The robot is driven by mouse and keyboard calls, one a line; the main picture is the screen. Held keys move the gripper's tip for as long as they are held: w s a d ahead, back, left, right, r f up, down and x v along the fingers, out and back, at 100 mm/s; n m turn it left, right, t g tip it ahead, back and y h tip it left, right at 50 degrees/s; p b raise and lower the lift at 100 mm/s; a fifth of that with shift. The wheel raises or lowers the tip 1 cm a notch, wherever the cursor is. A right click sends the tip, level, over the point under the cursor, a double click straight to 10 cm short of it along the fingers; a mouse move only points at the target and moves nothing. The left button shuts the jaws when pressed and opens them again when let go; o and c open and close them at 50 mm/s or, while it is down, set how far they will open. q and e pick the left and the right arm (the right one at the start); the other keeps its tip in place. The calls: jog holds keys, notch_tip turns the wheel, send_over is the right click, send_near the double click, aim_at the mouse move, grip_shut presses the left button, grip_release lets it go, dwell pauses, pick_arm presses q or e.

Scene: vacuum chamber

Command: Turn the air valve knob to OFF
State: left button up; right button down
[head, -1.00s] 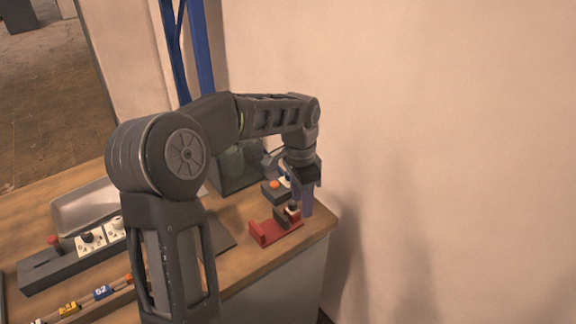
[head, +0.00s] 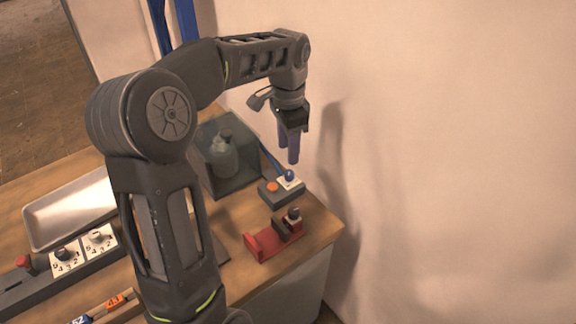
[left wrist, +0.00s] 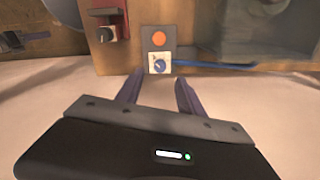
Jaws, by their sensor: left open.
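The air valve knob (head: 289,175) is small and blue. It sits on a white plate on a dark grey box (head: 283,195) beside an orange button (head: 272,188), with a blue hose running off behind it. In the left wrist view the knob (left wrist: 159,66) lies just beyond the fingertips, roughly between them. My left gripper (head: 289,160) points down above the knob and is apart from it, with nothing between its fingers; it also shows in the left wrist view (left wrist: 158,78). The plate's markings are too small to read. My right gripper is not in view.
A red holder with a dark part (head: 264,243) stands in front of the valve box, near the bench edge. A clear chamber with a bottle (head: 240,182) is behind to the left. A dial panel (head: 22,290) and a metal tray (head: 40,237) lie farther left. A wall is close on the right.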

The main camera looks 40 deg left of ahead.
aim_at(288, 173)
pick_arm(q)
jog(key=shift+f+p, duration=0.45)
jog(key=shift+f, duration=3.5)
jog(key=shift+c, duration=0.3)
grip_shut()
